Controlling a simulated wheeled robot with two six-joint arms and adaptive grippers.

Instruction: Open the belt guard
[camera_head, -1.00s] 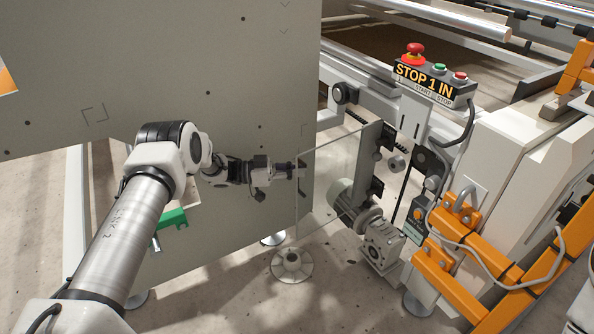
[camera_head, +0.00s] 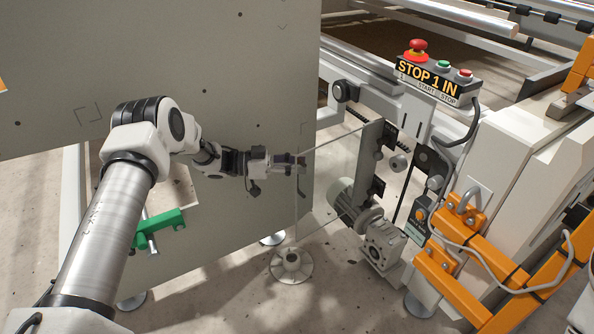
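The belt guard (camera_head: 325,190) is a clear, see-through panel in front of the motor and belt drive, at the middle of the head view. Its left edge stands out from the machine and its top edge runs back toward the dark drive plate. My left gripper (camera_head: 299,163) is at the upper part of the guard's left edge, with its fingertips touching or very close to it. A small dark part shows just below the fingertips. The fingers are too small and dark to tell whether they are closed on it. My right gripper is not in view.
A large grey panel (camera_head: 215,75) stands behind my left arm. A control box (camera_head: 437,82) with a red stop button is above the drive. A motor (camera_head: 352,205) sits behind the guard. Orange brackets (camera_head: 480,245) fill the right. A green-handled part (camera_head: 160,230) is left.

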